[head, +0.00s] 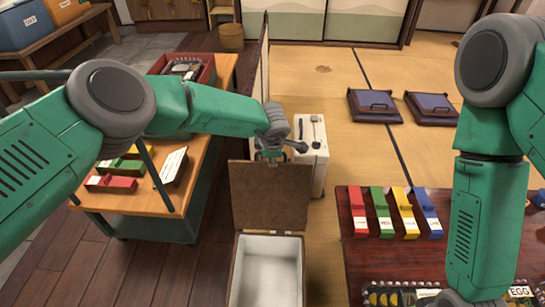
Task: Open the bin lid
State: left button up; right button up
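The bin (236,278) stands at the bottom centre, with a brown rim and a pale, empty-looking interior. Its brown lid (270,195) is raised, standing roughly upright at the bin's far side, so the bin is open. My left gripper (271,156) is at the lid's top edge, pointing down. It is small and partly hidden by its own wrist, so I cannot tell whether it touches the lid or how its fingers are set. My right arm (487,220) hangs down at the right; its fingers are out of view below the frame.
A wooden side table (195,165) with coloured boxes stands left of the bin. A white case (313,150) is behind the lid. A dark red table (354,262) with coloured packets is at the right. Floor cushions (374,106) lie farther back on open tatami.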

pick_arm(q)
jog(key=shift+a+f, duration=0.1)
jog(key=shift+f, duration=0.2)
jog(key=shift+a, duration=0.1)
jog(key=shift+s+r, duration=0.1)
jog(key=shift+r, duration=0.1)
jog(key=v, duration=1.1)
jog(key=shift+r, duration=0.2)
jog(key=shift+s, duration=0.1)
